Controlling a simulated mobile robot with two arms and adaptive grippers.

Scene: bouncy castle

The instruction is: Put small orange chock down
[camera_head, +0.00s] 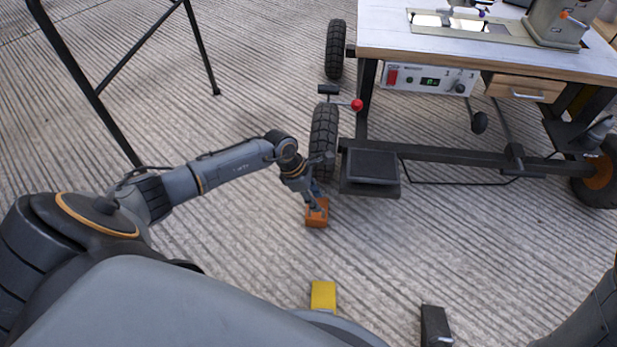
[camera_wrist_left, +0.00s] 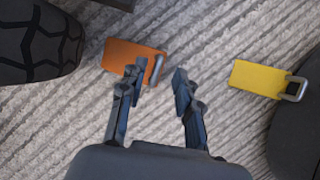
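The small orange chock (camera_head: 317,215) appears to rest on the ribbed concrete floor, just in front of the table's near left wheel. My left gripper (camera_head: 316,200) is right above it. In the left wrist view, the orange chock (camera_wrist_left: 122,53) lies beyond the fingertips, with its grey metal handle between them. The fingers of my left gripper (camera_wrist_left: 157,76) are apart, and the left finger overlaps the chock in the picture. Whether a finger touches the chock cannot be told. My right gripper is out of view; only part of that arm shows at the lower right edge.
A yellow chock (camera_head: 323,295) and a black chock (camera_head: 436,325) lie nearer me on the floor. A wheeled sewing table (camera_head: 490,62) with a black tyre (camera_head: 323,137) and a foot pedal (camera_head: 372,170) stands behind. A black metal frame (camera_head: 95,95) stands at left. Floor between is clear.

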